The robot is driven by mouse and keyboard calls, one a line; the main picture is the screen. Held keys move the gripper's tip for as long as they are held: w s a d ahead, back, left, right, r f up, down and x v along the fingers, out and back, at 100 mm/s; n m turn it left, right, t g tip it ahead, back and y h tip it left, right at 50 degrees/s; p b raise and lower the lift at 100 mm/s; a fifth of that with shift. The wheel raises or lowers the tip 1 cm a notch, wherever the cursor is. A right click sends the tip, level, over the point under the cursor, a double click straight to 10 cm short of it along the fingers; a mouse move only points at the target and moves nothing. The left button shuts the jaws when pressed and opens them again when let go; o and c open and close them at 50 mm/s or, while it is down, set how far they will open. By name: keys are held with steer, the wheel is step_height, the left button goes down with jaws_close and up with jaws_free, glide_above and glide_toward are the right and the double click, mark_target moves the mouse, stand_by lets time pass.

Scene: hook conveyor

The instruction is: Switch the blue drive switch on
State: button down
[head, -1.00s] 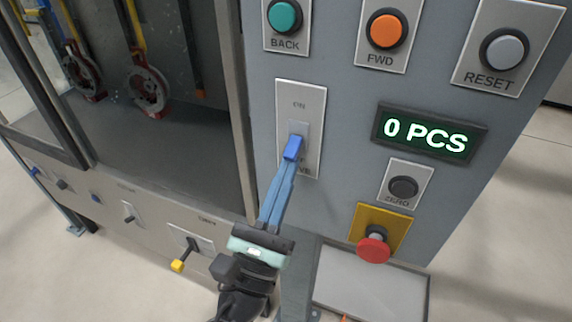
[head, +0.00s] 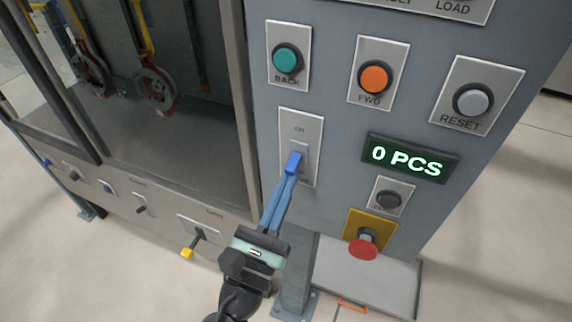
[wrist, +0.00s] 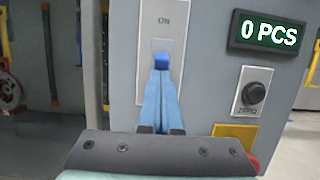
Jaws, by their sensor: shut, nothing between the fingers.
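The blue drive switch (head: 294,162) sits on a pale plate (head: 313,128) marked ON at its top, on the grey panel. The blue lever is at the lower part of its slot, below the ON mark. My gripper (head: 289,178) is shut and empty, its blue fingertips at the lever's lower end. In the wrist view the lever (wrist: 161,60) shows just above the fingertips (wrist: 159,73). They look in contact or very close; I cannot tell which. The fingers hide the lower plate and most of its lower label.
Around the switch are the green BACK button (head: 287,59), orange FWD button (head: 374,76), grey RESET button (head: 473,100), a display reading 0 PCS (head: 407,158), a dark ZERO button (head: 388,200) and a red mushroom button (head: 363,249). A yellow-tipped lever (head: 188,252) is lower left.

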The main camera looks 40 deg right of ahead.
steer(key=shift+s+a+r+g+y+p, duration=0.15)
steer(key=shift+r+g+y+p, duration=0.4)
steer(key=shift+p, duration=2)
steer(key=shift+a+r+g+y+p, duration=0.2)
steer(key=shift+r+y+p, duration=0.6)
steer(key=shift+p, duration=1.75)
steer(key=shift+f, duration=0.4)
